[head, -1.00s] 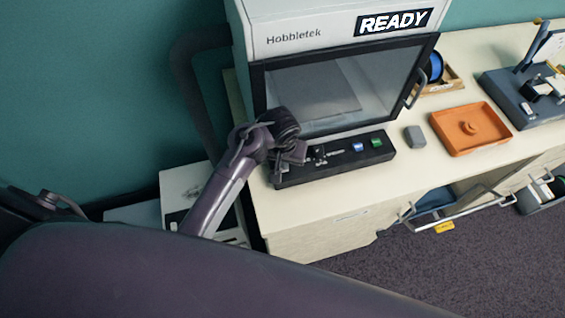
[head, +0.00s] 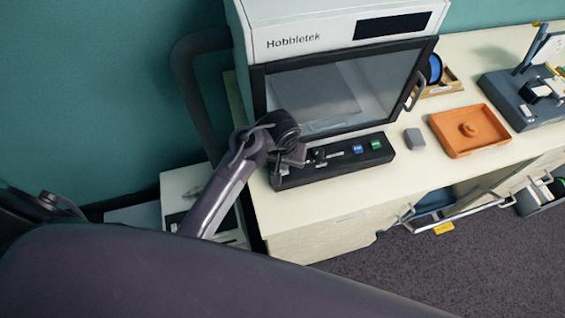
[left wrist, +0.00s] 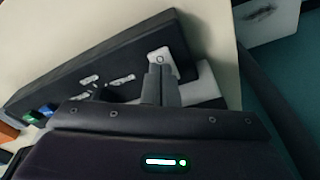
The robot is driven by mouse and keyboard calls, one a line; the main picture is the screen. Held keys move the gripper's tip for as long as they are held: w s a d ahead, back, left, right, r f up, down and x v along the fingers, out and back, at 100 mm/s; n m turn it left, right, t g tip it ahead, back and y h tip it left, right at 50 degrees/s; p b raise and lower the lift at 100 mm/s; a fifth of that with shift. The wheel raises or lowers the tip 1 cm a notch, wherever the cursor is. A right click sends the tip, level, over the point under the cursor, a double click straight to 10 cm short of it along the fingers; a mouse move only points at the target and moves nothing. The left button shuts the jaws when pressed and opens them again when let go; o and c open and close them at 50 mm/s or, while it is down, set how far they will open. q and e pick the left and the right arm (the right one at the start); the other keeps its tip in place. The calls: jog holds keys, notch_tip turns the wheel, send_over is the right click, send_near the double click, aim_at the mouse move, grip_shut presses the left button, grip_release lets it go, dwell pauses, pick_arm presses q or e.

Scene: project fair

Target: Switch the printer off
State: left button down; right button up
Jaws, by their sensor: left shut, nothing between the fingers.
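The white printer (head: 345,22), marked Hobbletek, stands on the bench with its glazed door closed. Its display (head: 392,26) is dark. The black control panel (head: 350,170) in front carries a blue button (head: 358,149), a green button (head: 376,144) and a slider or lever. My left gripper (head: 298,160) is at the panel's left end. In the left wrist view its shut fingers (left wrist: 160,82) are at a pale switch plate (left wrist: 163,57) on the panel (left wrist: 100,65), with nothing between them. I cannot tell whether they touch it. My right gripper is not in view.
A blue spool (head: 433,68) and a dark device (head: 525,97) are farther right. Below the bench (head: 330,235), a drawer stands open. Bare benchtop lies before the panel.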

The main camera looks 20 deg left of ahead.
aim_at(284, 172)
pick_arm(q)
jog(key=shift+r+p, duration=0.3)
jog(key=shift+r, duration=0.4)
notch_tip(284, 172, up, 4)
jog(key=shift+r, duration=0.25)
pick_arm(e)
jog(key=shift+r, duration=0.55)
pick_arm(q)
jog(key=shift+s, duration=0.1)
